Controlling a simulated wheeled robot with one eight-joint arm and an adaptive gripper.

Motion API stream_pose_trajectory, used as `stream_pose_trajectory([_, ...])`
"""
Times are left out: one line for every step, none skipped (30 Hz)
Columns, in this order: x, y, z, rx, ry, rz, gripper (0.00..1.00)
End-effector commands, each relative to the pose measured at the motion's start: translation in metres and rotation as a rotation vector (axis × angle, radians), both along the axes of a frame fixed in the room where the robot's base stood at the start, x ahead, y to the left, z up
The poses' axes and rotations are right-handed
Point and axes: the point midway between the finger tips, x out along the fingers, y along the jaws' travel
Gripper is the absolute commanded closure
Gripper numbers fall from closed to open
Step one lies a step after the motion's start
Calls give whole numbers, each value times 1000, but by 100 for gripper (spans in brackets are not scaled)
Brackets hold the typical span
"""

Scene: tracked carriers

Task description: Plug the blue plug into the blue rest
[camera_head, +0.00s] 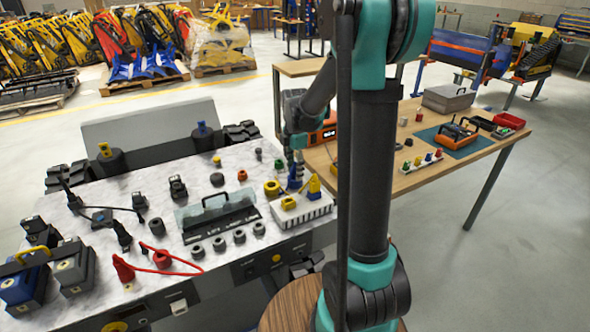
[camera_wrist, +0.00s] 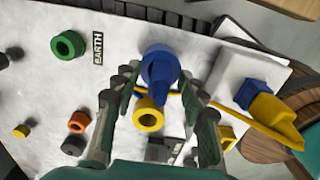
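A blue plug (camera_wrist: 160,76) stands between my fingers in the wrist view, in front of a rounder, lighter blue piece (camera_wrist: 158,50) that looks like the blue rest. Whether the plug is seated in that piece or only lined up with it, I cannot tell. In the head view the blue plug (camera_head: 294,180) is right below my gripper (camera_head: 292,158), over the marble top. My gripper (camera_wrist: 160,82) is open, with a finger on each side of the plug and narrow gaps showing beside it.
A yellow ring (camera_wrist: 148,115) stands close by, with a green ring (camera_wrist: 68,45) further left. A white tray (camera_head: 312,214) holds yellow and blue pieces. An orange ring (camera_wrist: 78,122) is to the left. A clear-sided box (camera_head: 220,215) and cabled connectors crowd the marble top. A wooden table (camera_head: 420,178) is at right.

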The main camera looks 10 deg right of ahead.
Motion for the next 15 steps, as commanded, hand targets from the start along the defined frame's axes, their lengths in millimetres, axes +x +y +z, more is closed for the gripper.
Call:
stream_pose_trajectory([0, 0, 0, 0, 0, 0, 58])
stream_pose_trajectory([0, 0, 0, 0, 0, 0, 58])
stream_pose_trajectory([0, 0, 0, 0, 0, 0, 58])
stream_pose_trajectory([0, 0, 0, 0, 0, 0, 58])
stream_pose_trajectory([0, 0, 0, 0, 0, 0, 58])
stream_pose_trajectory([0, 0, 0, 0, 0, 0, 58])
stream_pose_trajectory([0, 0, 1, 0, 0, 0, 58])
stream_pose_trajectory([0, 0, 2, 0, 0, 0, 58])
stream_pose_trajectory([0, 0, 4, 0, 0, 0, 58])
stream_pose_trajectory([0, 0, 6, 0, 0, 0, 58])
stream_pose_trajectory([0, 0, 9, 0, 0, 0, 58])
stream_pose_trajectory([0, 0, 14, 0, 0, 0, 58])
stream_pose_trajectory([0, 0, 18, 0, 0, 0, 58])
stream_pose_trajectory([0, 0, 23, 0, 0, 0, 58])
stream_pose_trajectory([0, 0, 31, 0, 0, 0, 58])
